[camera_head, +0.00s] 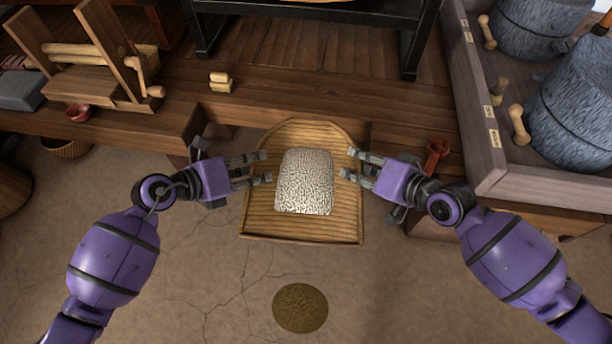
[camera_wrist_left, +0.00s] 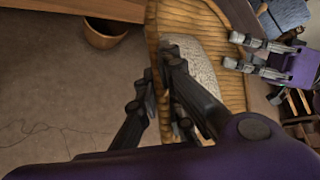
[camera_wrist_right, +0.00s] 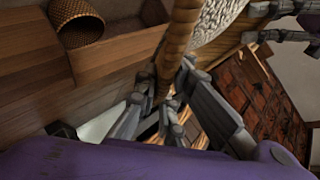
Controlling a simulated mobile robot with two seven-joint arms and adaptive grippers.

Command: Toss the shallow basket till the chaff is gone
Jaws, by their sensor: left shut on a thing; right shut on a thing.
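The shallow basket (camera_head: 262,225) is woven and tan, rounded at the far end and straight at the near end. A pale, speckled heap of grain (camera_head: 305,182) lies in its middle; I cannot tell chaff from grain in it. My left gripper (camera_head: 264,167) is shut on the basket's left rim, which the left wrist view (camera_wrist_left: 152,50) shows between the fingers. My right gripper (camera_head: 350,165) is shut on the right rim, also seen in the right wrist view (camera_wrist_right: 180,35). The basket is over the floor, before the bench.
A round brownish patch (camera_head: 300,307) lies on the cracked floor below.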

